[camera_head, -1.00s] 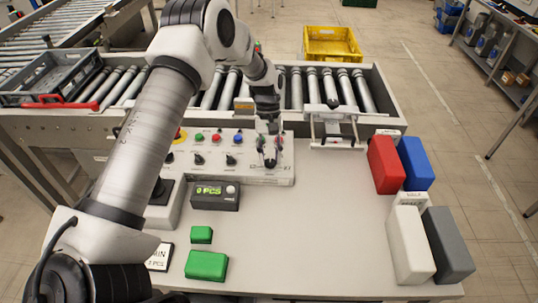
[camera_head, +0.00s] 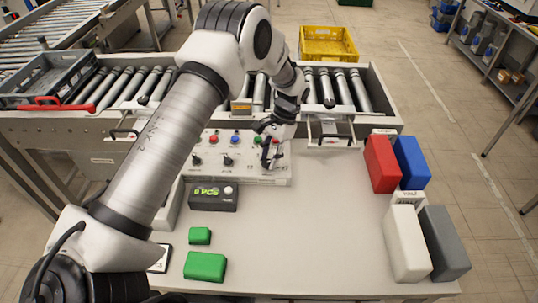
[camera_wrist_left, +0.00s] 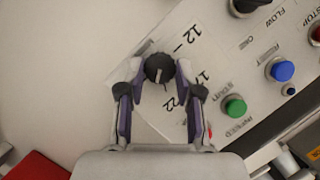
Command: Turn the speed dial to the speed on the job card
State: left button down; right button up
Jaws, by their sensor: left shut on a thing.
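The speed dial is a black knob (camera_wrist_left: 159,68) with a white pointer line, beside the printed numbers 12, 17 and 22 in the left wrist view. My left gripper (camera_wrist_left: 160,76) is shut on it, one finger on each side. In the head view my left gripper (camera_head: 270,158) is at the right end of the white control panel (camera_head: 240,178) and hides the dial. The job card (camera_head: 161,258) lies at the table's left, mostly behind my left arm, its text not readable. My right gripper is not in view.
A green button (camera_wrist_left: 236,106) and a blue button (camera_wrist_left: 282,71) sit near the dial. A black counter box (camera_head: 214,203) and green blocks (camera_head: 205,266) stand in front of the panel. Red, blue, white and grey blocks stand at right. The table's middle is clear.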

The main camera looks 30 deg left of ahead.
pick_arm(q)
jog(key=m, duration=0.2)
jog(key=m+y, duration=0.1)
jog(key=m, duration=0.1)
jog(key=m+t+y+p, duration=0.1)
jog(key=m, duration=0.1)
jog(key=shift+s+d+m, duration=0.1)
jog(key=shift+d+m, duration=0.15)
jog(key=shift+m, duration=0.05)
dwell(0.4)
jog(key=c, duration=0.8)
grip_release()
jog(key=shift+o, duration=0.2)
jog(key=shift+r, duration=0.15)
jog(key=v, duration=1.1)
jog(key=shift+d+r, duration=0.25)
jog(key=shift+r, duration=0.1)
